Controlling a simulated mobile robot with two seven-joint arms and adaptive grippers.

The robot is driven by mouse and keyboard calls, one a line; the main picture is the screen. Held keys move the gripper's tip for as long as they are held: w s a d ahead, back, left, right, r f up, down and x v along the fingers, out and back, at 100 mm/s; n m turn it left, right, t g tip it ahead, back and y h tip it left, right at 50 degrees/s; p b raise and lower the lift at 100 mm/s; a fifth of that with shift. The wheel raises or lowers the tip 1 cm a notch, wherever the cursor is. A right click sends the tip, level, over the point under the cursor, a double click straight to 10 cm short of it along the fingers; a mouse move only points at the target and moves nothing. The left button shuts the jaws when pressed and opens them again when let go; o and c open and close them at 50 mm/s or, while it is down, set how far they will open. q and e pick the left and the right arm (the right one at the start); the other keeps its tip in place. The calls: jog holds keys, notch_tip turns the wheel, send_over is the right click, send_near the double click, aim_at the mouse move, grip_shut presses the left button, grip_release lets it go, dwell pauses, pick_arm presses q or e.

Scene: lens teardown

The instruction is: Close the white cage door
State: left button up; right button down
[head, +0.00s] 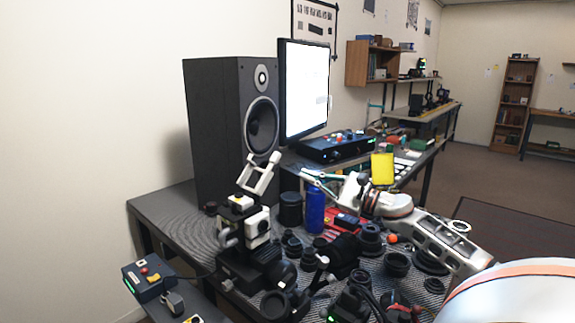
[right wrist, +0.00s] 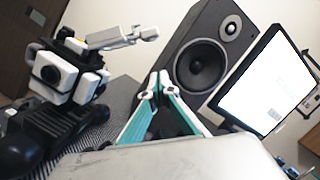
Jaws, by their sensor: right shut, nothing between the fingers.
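The white cage (head: 252,226) is a blocky white and black unit on a black base on the bench. Its white door (head: 262,174) is a hinged frame that stands raised and tilted up to the right above the cage. In the right wrist view the cage (right wrist: 68,72) is at the left, and the door (right wrist: 122,38) sticks out from its top to the right. My right gripper (head: 307,174) comes from the right and is right of the door, apart from it. In the wrist view its teal fingers (right wrist: 160,80) meet at the tips and hold nothing. My left gripper is out of view.
A large black speaker (head: 222,130) stands behind the cage, with a monitor (head: 303,90) beside it. A blue bottle (head: 315,210) and a black cylinder (head: 290,208) stand right of the cage. Several dark lens parts crowd the bench front. A control box (head: 148,280) is at lower left.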

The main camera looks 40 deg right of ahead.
aim_at(267, 173)
jog(key=w+a+r, duration=0.3)
jog(key=w+a, duration=0.1)
jog(key=shift+w+r+p, duration=0.3)
jog(key=shift+r+p, duration=0.05)
dwell(0.3)
jog(key=shift+r, duration=0.1)
